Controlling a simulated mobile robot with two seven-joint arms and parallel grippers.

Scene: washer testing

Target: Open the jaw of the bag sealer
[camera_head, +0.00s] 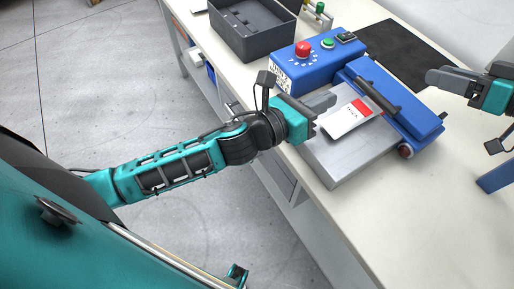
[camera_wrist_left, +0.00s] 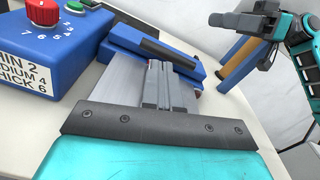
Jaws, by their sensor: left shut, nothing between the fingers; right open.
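The bag sealer has a blue control box (camera_head: 308,62) with a red knob and a green button, a grey metal plate (camera_head: 345,165), and a blue jaw (camera_head: 412,112) with a dark bar handle (camera_head: 377,88). The jaw looks lowered; it also shows in the left wrist view (camera_wrist_left: 125,38). A white pouch with a red label (camera_head: 343,122) lies on the plate, its far end by the jaw. My left gripper (camera_head: 328,102) is shut and empty, above the plate's near left side, pointing toward the jaw. My right gripper (camera_head: 440,78) is open, to the right of the jaw and apart from it.
A dark grey bin (camera_head: 253,38) stands on the white table (camera_head: 412,215) behind the sealer. A black mat (camera_head: 405,52) lies beyond the jaw. A blue object (camera_head: 496,176) is at the right edge. The table's front right part is clear.

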